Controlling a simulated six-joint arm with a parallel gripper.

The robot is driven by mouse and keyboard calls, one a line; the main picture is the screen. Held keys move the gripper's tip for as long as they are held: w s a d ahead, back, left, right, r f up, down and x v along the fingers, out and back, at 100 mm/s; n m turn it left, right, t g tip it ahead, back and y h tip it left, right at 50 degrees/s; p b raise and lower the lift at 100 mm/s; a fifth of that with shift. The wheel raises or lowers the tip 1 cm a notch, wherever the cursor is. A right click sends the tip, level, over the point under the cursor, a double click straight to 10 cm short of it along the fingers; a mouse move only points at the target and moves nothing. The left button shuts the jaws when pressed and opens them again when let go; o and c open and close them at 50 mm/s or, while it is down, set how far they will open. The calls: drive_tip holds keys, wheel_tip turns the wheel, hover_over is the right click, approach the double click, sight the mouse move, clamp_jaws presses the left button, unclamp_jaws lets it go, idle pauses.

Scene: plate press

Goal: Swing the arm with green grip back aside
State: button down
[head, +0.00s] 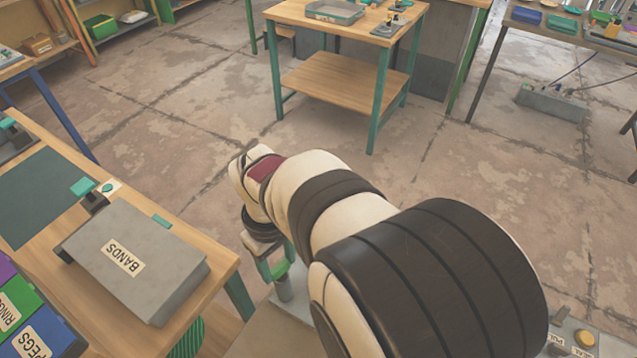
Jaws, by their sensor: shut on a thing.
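My gripper (276,268) points down at the centre, just right of the wooden bench on the left. Its teal fingers are shut on a green grip (281,269). A short grey post (285,289) shows just below the grip, over a beige surface. My arm's large links cover most of what lies to the right, so the rest of the swing arm and the press are hidden.
A grey box labelled BANDS (170,277) lies on the wooden bench (222,262) left of my gripper, near a dark green mat (40,195). PEGS and RINGS bins stand lower left. Open floor lies beyond.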

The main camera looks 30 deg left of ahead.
drive_tip(key=shift+n, duration=1.5)
drive_tip(key=shift+c, duration=1.2)
unclamp_jaws()
wheel_tip(320, 180, up, 16)
drive_tip(key=shift+f, duration=0.1)
